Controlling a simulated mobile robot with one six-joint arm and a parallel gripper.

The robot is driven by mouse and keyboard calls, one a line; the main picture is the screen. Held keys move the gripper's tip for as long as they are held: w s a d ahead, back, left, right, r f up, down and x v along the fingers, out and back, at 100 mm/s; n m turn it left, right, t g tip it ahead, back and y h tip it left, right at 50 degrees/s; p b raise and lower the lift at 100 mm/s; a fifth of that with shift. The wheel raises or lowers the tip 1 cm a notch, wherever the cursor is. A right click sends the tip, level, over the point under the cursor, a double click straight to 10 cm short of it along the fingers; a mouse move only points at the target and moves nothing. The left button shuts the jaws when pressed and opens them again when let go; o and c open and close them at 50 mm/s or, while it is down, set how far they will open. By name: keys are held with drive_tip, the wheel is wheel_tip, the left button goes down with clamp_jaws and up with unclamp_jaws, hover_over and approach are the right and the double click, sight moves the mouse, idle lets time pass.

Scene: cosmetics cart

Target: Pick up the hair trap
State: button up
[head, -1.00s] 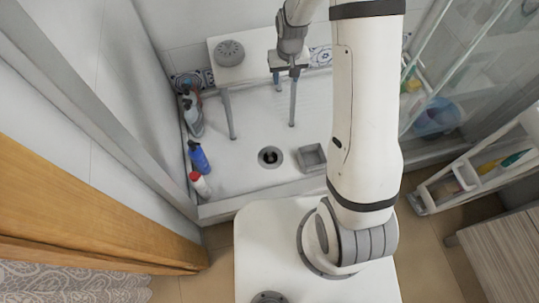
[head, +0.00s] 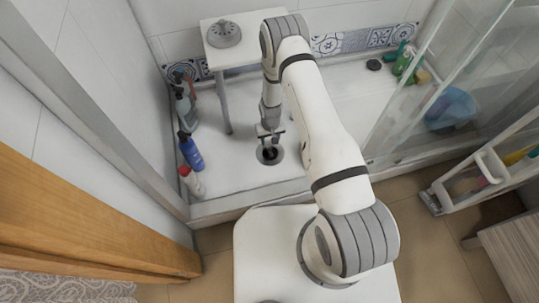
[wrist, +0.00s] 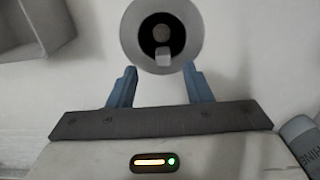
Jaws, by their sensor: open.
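The drain (head: 278,159) is a grey ring with a dark hole in the white shower floor. In the wrist view the drain ring (wrist: 133,36) is at the top centre, and a small grey piece with a tab, probably the hair trap (wrist: 162,50), shows inside its dark hole. My gripper (wrist: 160,71) is open and empty, with its blue fingers apart just below the ring in that view. In the head view my gripper (head: 268,134) is over the drain and partly covers it. I cannot tell its exact height.
A white stool (head: 250,50) with a round grey perforated piece (head: 224,34) stands behind. Bottles, including a blue one (head: 191,152), line the left wall. A grey square container (wrist: 30,28) lies near the drain. Glass panels are at right.

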sight(269, 146)
drive_tip(key=f+b, duration=0.1)
drive_tip(key=f, duration=0.1)
drive_tip(key=f+b, duration=0.1)
drive_tip(key=f, duration=0.2)
drive_tip(key=shift+w+a+f+b, duration=0.2)
drive_tip(key=shift+a+f+b, duration=0.05)
drive_tip(key=shift+f+b, duration=0.15)
drive_tip(key=shift+c, duration=0.5)
drive_tip(key=shift+r, duration=0.1)
clamp_jaws()
